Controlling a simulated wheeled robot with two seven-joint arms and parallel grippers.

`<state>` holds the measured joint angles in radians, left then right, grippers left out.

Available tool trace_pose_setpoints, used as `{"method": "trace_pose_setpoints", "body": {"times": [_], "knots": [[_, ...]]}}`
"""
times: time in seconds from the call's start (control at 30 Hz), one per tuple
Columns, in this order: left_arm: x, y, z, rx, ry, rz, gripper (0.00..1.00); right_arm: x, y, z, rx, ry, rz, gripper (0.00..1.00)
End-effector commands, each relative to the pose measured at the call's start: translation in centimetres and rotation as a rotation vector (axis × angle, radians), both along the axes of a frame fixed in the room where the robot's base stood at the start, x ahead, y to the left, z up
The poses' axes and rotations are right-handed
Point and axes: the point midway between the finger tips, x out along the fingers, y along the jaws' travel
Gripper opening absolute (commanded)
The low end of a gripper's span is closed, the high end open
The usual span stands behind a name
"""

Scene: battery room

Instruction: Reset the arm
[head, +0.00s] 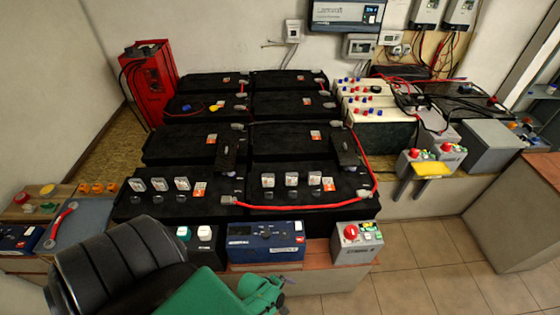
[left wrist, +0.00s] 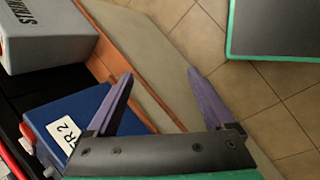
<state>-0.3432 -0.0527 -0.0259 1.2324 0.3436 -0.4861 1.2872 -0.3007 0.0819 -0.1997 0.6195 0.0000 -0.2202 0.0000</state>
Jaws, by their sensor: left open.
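My left arm comes in from the bottom left of the head view. Its green wrist and left gripper (head: 284,286) are at the bottom edge, in front of the blue box (head: 265,253). In the left wrist view, the two purple fingers of the left gripper (left wrist: 160,78) are spread wide with nothing between them. Below and between them show a wooden ledge edge and floor tiles. The blue box with a white label (left wrist: 55,125) is left of the fingers, close in the picture. My right gripper is not in view.
A grey box with a red button (head: 356,247) stands on the wooden ledge; it also shows in the wrist view (left wrist: 45,40). Black batteries (head: 190,148) fill the bench behind, with a red cable (head: 290,207) across them. Tiled floor (head: 425,260) is clear at right.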

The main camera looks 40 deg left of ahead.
Motion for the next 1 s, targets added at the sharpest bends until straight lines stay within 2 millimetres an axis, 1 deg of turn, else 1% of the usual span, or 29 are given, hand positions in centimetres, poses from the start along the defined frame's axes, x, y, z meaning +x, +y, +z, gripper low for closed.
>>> {"method": "trace_pose_setpoints", "body": {"times": [0.53, 0.57, 0.63, 0.67, 0.73, 0.77, 0.8, 0.83, 0.87, 0.9, 1.0], "knots": [[-0.1, 0.0, -0.2, 0.008, 0.0, -0.013, 0.87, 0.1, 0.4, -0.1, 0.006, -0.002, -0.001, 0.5], [-0.2, 0.1, -0.3, 0.011, 0.001, -0.019, 0.87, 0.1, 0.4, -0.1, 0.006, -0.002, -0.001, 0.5], [-1.1, 0.3, -1.1, 0.051, 0.006, -0.087, 0.87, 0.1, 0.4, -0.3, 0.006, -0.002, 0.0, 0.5], [-1.8, 0.5, -1.8, 0.088, 0.009, -0.152, 0.87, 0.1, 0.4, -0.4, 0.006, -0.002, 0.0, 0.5], [-4.5, 1.5, -4.1, 0.21, 0.021, -0.386, 0.87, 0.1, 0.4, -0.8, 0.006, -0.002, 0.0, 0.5], [-6.0, 2.0, -5.2, 0.271, 0.027, -0.519, 0.87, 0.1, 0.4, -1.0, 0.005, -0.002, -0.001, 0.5], [-8.1, 3.0, -6.6, 0.353, 0.037, -0.713, 0.87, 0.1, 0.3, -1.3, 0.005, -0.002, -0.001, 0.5], [-9.6, 3.7, -7.5, 0.409, 0.041, -0.863, 0.87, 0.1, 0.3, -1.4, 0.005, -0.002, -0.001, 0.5], [-11.1, 4.4, -8.2, 0.458, 0.046, -1.012, 0.87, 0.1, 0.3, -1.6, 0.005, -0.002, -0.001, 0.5], [-12.9, 5.4, -9.1, 0.513, 0.049, -1.198, 0.87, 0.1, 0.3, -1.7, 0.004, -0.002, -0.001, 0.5], [-16.2, 7.3, -10.2, 0.592, 0.05, -1.555, 0.87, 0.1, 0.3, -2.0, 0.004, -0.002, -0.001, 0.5]]}}
